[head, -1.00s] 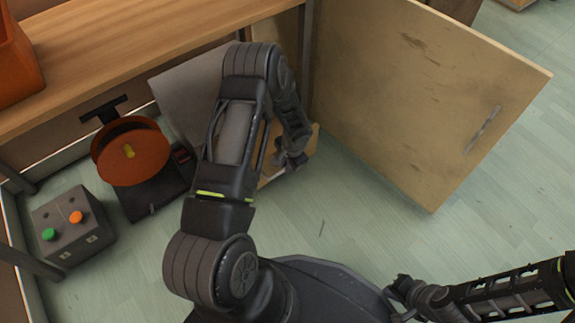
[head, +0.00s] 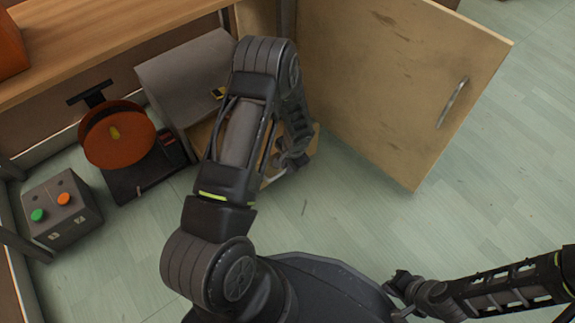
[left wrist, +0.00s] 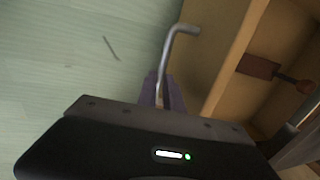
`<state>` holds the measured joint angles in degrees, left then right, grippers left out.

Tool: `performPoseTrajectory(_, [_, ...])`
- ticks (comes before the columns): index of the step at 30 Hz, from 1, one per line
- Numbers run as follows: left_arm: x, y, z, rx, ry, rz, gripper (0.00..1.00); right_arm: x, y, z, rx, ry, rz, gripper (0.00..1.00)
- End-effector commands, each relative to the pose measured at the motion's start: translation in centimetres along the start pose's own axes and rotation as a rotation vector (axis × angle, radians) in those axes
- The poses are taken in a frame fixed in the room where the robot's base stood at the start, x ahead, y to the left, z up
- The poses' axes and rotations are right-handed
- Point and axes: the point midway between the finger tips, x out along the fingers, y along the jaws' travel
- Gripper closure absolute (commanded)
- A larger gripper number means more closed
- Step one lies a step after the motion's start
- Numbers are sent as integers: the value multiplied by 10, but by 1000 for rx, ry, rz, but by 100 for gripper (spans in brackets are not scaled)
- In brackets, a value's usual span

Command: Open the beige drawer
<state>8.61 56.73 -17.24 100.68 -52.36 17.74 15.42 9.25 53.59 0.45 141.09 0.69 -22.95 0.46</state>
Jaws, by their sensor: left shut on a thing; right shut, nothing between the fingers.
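The beige drawer (head: 200,134) stands out from under a grey cabinet (head: 186,82), mostly hidden behind my left arm in the head view. In the left wrist view, the drawer's front (left wrist: 205,45) and part of its open inside show at the right. A bent metal handle (left wrist: 173,45) runs from the drawer's front to between my left gripper's fingers. My left gripper (head: 290,160) is shut on this handle; its fingers also show in the left wrist view (left wrist: 163,92). My right gripper (head: 400,285) is shut and empty, low and away from the drawer.
A large wooden door (head: 390,85) with a metal handle stands right of the drawer. An orange reel on a dark base (head: 116,133) and a grey button box (head: 62,208) stand left. A brown-headed tool (left wrist: 260,66) lies inside the drawer. The pale floor in front is clear.

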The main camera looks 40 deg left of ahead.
Motion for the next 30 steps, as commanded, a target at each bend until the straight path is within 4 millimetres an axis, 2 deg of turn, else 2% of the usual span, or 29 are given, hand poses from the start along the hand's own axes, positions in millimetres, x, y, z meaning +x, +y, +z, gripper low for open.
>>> performPoseTrajectory(5, [0, 0, 0, 0, 0, 0, 100, 0, 0, 0, 0, 0, 0, 100])
performPoseTrajectory(6, [0, 0, 0, 0, 0, 0, 87, 0, 0, 0, 0, 0, 0, 100])
performPoseTrajectory(13, [0, 0, 0, 0, 0, 0, 68, 0, 0, 0, 0, 0, 0, 100])
performPoseTrajectory(23, [-4, 0, 0, 0, 0, 0, 68, -2, -1, 0, 0, 0, 0, 100])
performPoseTrajectory(26, [-14, -1, -1, 0, 1, 0, 68, -6, -2, 0, 0, -1, 1, 100])
performPoseTrajectory(30, [-36, -1, -1, 0, 1, 0, 68, -16, -6, 1, -1, -4, 1, 100])
